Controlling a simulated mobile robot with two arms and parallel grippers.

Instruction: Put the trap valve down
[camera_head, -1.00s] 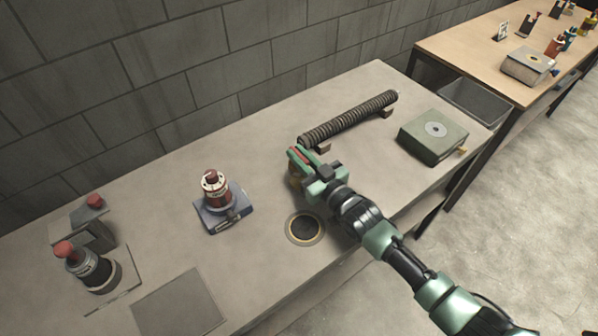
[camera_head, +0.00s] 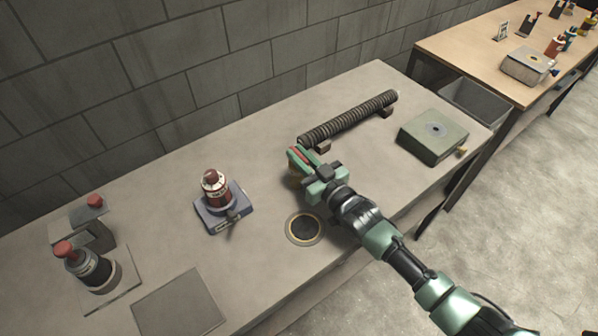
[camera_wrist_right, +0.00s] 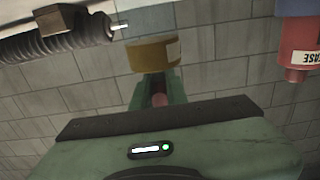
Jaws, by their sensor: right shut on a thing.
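My right gripper (camera_head: 302,162) is over the grey bench, just in front of the near end of the ribbed tube (camera_head: 348,119). It is shut on a short brass-coloured cylinder, which I take to be the trap valve (camera_wrist_right: 153,54); a pale patch shows on its side. In the head view the gripper mostly hides the valve, and only a small brownish part (camera_head: 293,174) shows beside the fingers. I cannot tell whether the valve touches the bench. My left gripper is not in view.
A round dark port with a brass rim (camera_head: 305,228) lies in front of the gripper. A red and white canister (camera_head: 215,188) stands on a blue-grey base to the left. A green box (camera_head: 433,136) sits to the right. Bare bench lies between canister and gripper.

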